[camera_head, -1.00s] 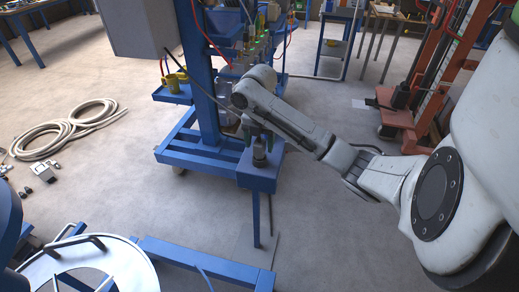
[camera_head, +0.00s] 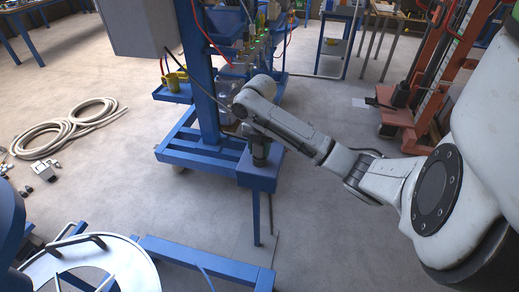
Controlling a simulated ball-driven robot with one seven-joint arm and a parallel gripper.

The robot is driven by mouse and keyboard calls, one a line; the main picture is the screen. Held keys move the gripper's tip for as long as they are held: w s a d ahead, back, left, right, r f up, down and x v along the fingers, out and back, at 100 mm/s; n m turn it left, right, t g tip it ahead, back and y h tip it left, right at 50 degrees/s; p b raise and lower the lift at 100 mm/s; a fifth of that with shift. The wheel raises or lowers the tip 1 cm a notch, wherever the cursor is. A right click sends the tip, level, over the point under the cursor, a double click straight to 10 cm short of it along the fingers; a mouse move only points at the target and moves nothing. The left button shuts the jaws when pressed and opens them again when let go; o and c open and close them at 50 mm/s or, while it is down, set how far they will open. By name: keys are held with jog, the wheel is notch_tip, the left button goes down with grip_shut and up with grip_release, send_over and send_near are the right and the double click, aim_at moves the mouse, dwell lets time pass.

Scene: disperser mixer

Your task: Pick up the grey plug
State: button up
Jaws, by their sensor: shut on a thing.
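The grey plug (camera_head: 260,160) is upright on top of a small blue pedestal (camera_head: 257,178), near the middle of the head view. It is small and dark here, and its upper part is hidden by my gripper. My gripper (camera_head: 260,149) points down from the bent end of my arm, right over the pedestal. It is shut on the plug. The fingers are small and dark, so their exact contact with the plug is hard to make out. I cannot tell any gap between the plug and the pedestal top.
A blue machine frame (camera_head: 207,75) stands just behind and left of the pedestal. A round metal lid (camera_head: 95,268) and blue bars are at the lower left. Coiled hoses (camera_head: 65,130) lie on the left floor. A red lifter (camera_head: 425,80) stands at the right.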

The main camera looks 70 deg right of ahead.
jog(key=shift+c, duration=0.9)
jog(key=shift+r, duration=0.1)
